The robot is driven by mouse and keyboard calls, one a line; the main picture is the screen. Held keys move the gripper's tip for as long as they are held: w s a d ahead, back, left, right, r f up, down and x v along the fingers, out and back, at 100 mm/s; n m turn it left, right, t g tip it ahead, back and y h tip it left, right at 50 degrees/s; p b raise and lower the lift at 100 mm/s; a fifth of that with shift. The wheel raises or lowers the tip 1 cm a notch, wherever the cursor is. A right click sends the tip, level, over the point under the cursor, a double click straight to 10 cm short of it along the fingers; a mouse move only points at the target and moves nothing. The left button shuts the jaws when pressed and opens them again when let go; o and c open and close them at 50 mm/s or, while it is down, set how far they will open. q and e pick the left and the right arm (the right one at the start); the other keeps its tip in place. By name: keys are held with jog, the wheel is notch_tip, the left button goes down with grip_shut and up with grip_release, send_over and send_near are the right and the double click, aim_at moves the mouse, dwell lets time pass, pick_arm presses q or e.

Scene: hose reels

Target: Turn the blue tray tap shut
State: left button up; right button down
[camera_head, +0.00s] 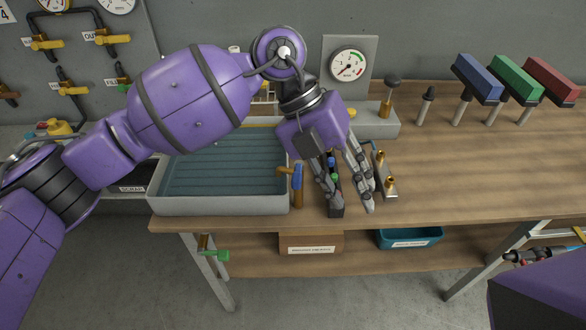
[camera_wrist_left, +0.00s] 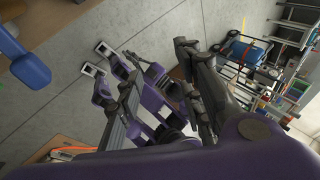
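A tap with a blue lever (camera_head: 297,183) sits at the right side of the grey tray (camera_head: 215,204), near its front corner. The lever hangs down from a brass body. The tray's inside is blue-green. My left gripper (camera_head: 352,207) is just right of this tap, fingers pointing down and spread, with nothing clearly held between them. A gap shows between the fingers and the blue lever. A dark block with small coloured knobs is partly hidden behind the left finger. Of my right arm only a purple part shows at the lower right; its gripper is not seen.
A brass fitting (camera_head: 390,184) stands close to the gripper's right. A green-handled tap (camera_head: 215,254) is below the tray. Blue, green and red blocks stand on posts at the back right. A pressure gauge (camera_head: 348,64) is behind.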

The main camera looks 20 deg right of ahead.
aim_at(297, 173)
pick_arm(q)
jog(key=w+a+r+t+y, duration=0.1)
jog(key=w+a, duration=0.1)
jog(key=w, duration=0.1)
jog(key=w+a+r+t+y, duration=0.1)
jog(key=w+a+t+y, duration=0.1)
jog(key=w, duration=0.1)
jog(key=w+a+r+n+t+y, duration=0.1)
jog(key=w+a+r+t, duration=0.1)
jog(key=w, duration=0.1)
jog(key=shift+w+y+b, duration=0.2)
jog(key=shift+y+b, duration=0.1)
jog(key=shift+b, duration=0.1)
notch_tip(297, 173, down, 7)
jog(key=shift+f, duration=0.15)
grip_shut()
